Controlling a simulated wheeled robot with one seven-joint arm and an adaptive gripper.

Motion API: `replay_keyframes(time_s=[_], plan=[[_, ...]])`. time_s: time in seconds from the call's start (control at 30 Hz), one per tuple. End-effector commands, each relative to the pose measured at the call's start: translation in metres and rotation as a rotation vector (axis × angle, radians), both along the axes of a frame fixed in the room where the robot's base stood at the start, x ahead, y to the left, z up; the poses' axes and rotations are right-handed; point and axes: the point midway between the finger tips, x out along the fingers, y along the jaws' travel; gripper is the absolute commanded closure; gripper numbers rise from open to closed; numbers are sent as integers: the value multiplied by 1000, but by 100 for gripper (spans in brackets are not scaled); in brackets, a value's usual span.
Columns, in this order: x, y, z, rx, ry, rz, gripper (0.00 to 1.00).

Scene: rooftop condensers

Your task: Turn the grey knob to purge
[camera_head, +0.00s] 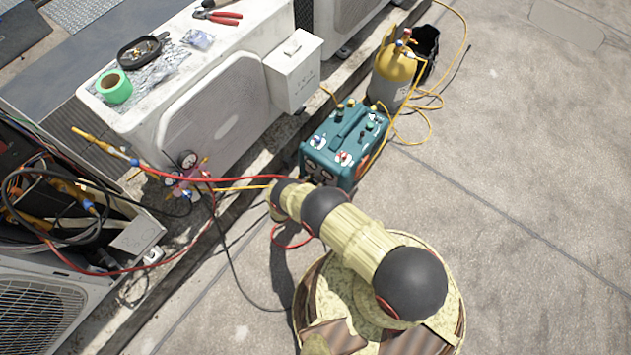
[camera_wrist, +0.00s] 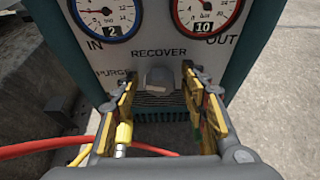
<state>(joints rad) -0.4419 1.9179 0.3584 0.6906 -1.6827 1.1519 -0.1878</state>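The teal recovery machine (camera_head: 345,145) stands on the roof in the head view, and my arm reaches toward its near face. In the wrist view its white front panel (camera_wrist: 140,42) shows the words IN, OUT, RECOVER and PURGE. The grey knob (camera_wrist: 158,77) sits below RECOVER, with PURGE to its left. My gripper (camera_wrist: 155,85) is open, with one yellow-padded finger on each side of the knob. There are gaps between the fingers and the knob; I cannot tell how deep the fingertips reach. In the head view my arm hides the knob.
A blue-ringed gauge (camera_wrist: 103,14) and a red-ringed gauge (camera_wrist: 206,14) sit above the knob. A red hose (camera_wrist: 50,146) crosses below my gripper. A yellow-topped cylinder (camera_head: 393,75) with yellow hoses stands behind the machine. The condenser (camera_head: 215,105) stands left. Open roof lies right.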

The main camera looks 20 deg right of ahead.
Motion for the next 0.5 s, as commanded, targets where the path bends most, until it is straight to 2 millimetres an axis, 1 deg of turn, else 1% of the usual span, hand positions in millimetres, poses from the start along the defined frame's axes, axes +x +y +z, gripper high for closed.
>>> replay_keyframes(time_s=[0.07, 0.5], plan=[[0, 0, 0, 0, 0, 0, 62], [0, 0, 0, 0, 0, 0, 87]])
